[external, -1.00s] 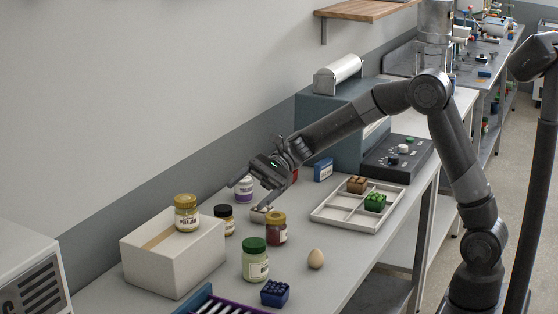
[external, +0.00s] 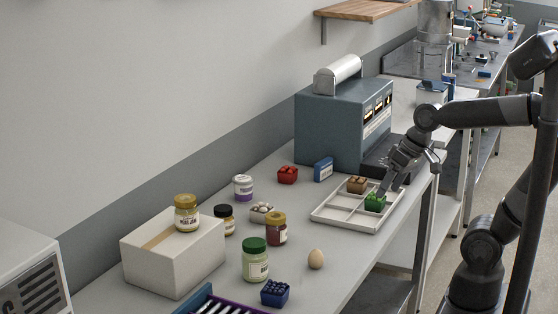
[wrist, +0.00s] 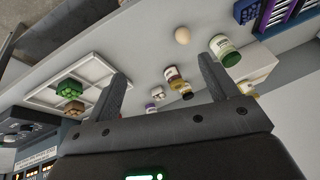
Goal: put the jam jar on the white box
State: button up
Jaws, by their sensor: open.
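A jar with a yellow lid and a label that seems to read "jam" (external: 186,214) stands upright on top of the white box (external: 172,265), on its tape strip. My gripper (external: 397,183) is open and empty over the right end of the white divided tray, away from the box and the jar. In the wrist view my gripper's two fingers (wrist: 160,85) are spread with nothing held between them. The white box shows partly behind the right finger in the wrist view (wrist: 262,76).
The white tray (external: 338,219) holds a brown and a green carton. A green-lidded jar (external: 255,262), an amber jar (external: 277,230), a dark-lidded jar (external: 225,219), a white-lidded jar (external: 243,188) and an egg (external: 316,258) stand nearby. A blue-grey machine (external: 340,120) stands behind.

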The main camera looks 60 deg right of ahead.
jog(key=shift+n+t+h, duration=0.4)
jog(key=shift+n+h, duration=0.4)
jog(key=shift+n, duration=0.1)
jog(key=s+d, duration=0.3)
jog(key=shift+f, duration=0.25)
